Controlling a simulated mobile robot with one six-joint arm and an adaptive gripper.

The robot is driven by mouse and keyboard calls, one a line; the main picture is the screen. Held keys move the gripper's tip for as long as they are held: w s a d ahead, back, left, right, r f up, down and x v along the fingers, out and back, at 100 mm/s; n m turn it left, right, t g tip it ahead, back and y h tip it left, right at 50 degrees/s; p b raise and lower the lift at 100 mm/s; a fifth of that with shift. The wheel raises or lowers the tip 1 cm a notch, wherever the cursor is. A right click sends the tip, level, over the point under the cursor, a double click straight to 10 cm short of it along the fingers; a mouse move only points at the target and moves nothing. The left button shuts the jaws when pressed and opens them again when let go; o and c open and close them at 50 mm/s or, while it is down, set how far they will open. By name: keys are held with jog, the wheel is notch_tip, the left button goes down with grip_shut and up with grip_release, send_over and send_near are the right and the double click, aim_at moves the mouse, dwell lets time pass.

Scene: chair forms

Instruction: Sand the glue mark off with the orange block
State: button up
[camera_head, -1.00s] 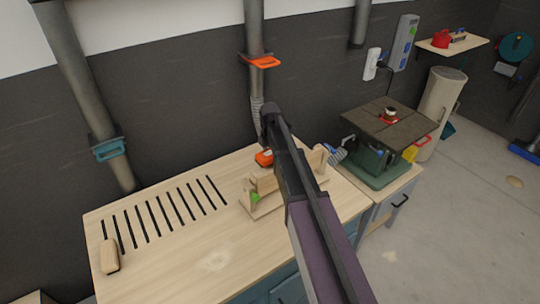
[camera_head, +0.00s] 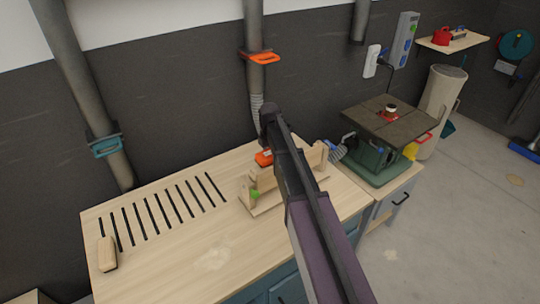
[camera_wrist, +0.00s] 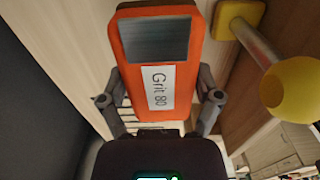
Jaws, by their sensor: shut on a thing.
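My gripper (camera_wrist: 159,98) is shut on the orange block (camera_wrist: 185,55) in the wrist view. Its fingers lie on both sides of it. In the head view the orange block (camera_head: 264,158) shows above the bench, beside a wooden form (camera_head: 262,202), with my arm hiding part of both. A pale patch (camera_head: 214,258) lies on the bench top; I cannot tell whether it is the glue mark. The underside of the block is hidden.
The workbench (camera_head: 165,270) has several dark slots at left and a wooden block (camera_head: 107,255) near its left edge. A green machine (camera_head: 380,160) stands at right. A yellow knob (camera_wrist: 292,90) on a metal rod is close to the block's right. The front middle of the bench is clear.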

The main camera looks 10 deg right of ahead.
aim_at(264, 155)
jog(key=shift+f+b, duration=0.6)
jog(key=shift+f, duration=0.05)
dwell(0.6)
jog(key=shift+a, duration=0.2)
jog(key=shift+s+a+r, duration=0.1)
jog(key=shift+s+a, duration=0.2)
jog(key=shift+a, duration=0.25)
jog(key=shift+s+a, duration=0.25)
jog(key=shift+a, duration=0.3)
jog(key=shift+w+d, duration=0.1)
jog(key=shift+d, duration=0.05)
jog(key=shift+w+d, duration=0.25)
jog(key=shift+d, duration=0.35)
jog(key=shift+w+d, duration=0.2)
jog(key=shift+d, duration=0.35)
jog(key=shift+s+a, duration=0.3)
jog(key=shift+a, duration=0.35)
jog(key=shift+s+a, duration=0.25)
jog(key=shift+a, duration=0.4)
